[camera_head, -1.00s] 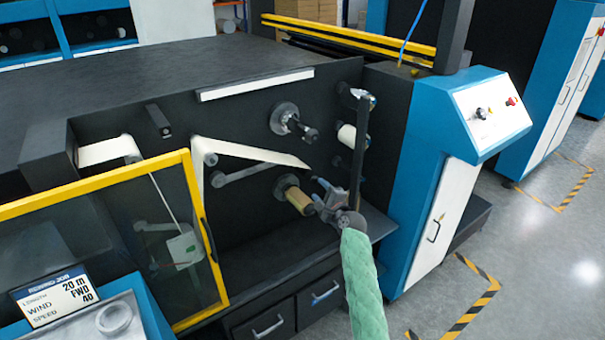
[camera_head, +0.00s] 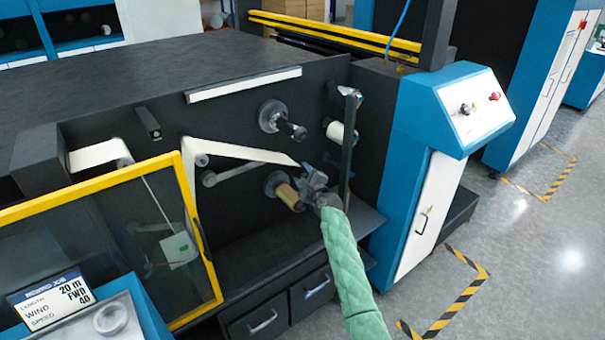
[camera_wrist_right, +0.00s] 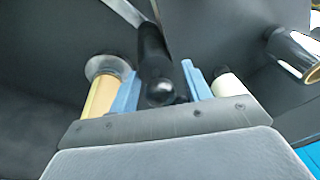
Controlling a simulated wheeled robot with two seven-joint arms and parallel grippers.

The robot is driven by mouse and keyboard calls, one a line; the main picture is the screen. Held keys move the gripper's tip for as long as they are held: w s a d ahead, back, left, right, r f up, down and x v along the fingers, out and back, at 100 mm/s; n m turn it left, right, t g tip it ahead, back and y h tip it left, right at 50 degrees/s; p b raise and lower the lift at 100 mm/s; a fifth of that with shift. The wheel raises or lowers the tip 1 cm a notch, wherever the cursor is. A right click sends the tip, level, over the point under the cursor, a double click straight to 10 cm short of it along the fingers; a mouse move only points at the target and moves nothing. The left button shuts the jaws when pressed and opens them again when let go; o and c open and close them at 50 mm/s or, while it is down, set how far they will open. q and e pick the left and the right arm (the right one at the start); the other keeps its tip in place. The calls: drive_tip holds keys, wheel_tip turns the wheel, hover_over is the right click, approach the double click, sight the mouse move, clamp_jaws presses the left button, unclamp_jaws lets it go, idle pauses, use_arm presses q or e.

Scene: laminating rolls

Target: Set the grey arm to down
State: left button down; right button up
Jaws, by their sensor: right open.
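A grey arm (camera_head: 230,173) runs from a small pivot roller rightward and slightly upward on the dark machine face, below the white web, in the head view. I take this bar for the task's arm, though other dark bars are near. My right gripper (camera_head: 314,178) is open, just right of the brown core (camera_head: 287,195) and below the upper spindle (camera_head: 290,128). In the wrist view my right gripper (camera_wrist_right: 162,88) has its blue fingers apart, with a black round-ended rod (camera_wrist_right: 157,62) showing between them. I cannot tell whether they touch it. My left gripper is out of view.
The white web (camera_head: 240,151) ends near my gripper. A dark upright bar (camera_head: 347,150) and a white roll (camera_head: 337,132) stand close on its right. A yellow-framed guard (camera_head: 188,220) is at the left, a blue control cabinet (camera_head: 425,120) at the right.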

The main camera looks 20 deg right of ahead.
sight(298, 206)
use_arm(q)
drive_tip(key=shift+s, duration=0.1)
use_arm(e)
drive_tip(key=shift+w, duration=0.1)
